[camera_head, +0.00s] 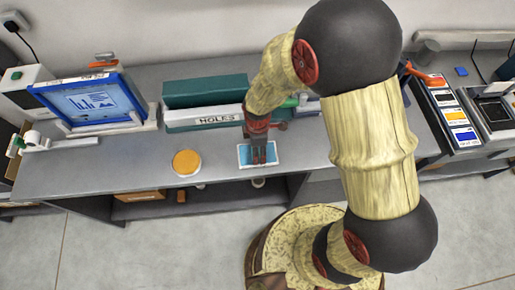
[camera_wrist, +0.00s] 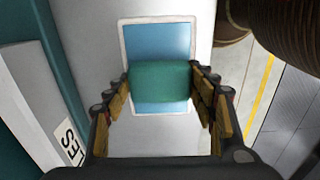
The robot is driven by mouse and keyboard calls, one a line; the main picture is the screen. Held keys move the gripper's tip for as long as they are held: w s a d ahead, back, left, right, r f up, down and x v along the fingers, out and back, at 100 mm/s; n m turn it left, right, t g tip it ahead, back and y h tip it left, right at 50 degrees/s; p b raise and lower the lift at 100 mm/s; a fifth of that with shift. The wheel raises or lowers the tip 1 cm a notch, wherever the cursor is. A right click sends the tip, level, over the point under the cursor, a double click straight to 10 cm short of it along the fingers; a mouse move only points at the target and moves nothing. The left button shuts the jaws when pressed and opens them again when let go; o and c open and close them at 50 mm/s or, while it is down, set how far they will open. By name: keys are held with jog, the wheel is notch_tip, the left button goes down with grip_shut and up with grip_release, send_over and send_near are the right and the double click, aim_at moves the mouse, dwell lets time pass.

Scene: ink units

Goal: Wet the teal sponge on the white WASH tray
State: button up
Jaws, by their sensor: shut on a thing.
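My gripper (camera_wrist: 161,88) is shut on the teal sponge (camera_wrist: 160,80), with one finger at each side of it in the wrist view. Behind the sponge in that view lies the white-rimmed tray with a blue inside (camera_wrist: 157,42). It also shows in the head view as a small blue tray (camera_head: 244,154) near the front edge of the grey bench. In the head view my gripper (camera_head: 263,158) points down over this tray and hides the sponge. I cannot tell whether the sponge touches the tray. No WASH lettering is readable.
A teal block with a white HOLES label (camera_head: 215,117) stands behind the tray. A round orange-topped item (camera_head: 186,162) is to its left. A blue-framed screen (camera_head: 90,101) is farther left. Colour pads (camera_head: 459,117) lie at the right. The bench between the orange item and tray is clear.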

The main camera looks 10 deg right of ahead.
jog(key=shift+r+p, duration=2.35)
jog(key=shift+r, duration=1.15)
jog(key=shift+f, duration=0.1)
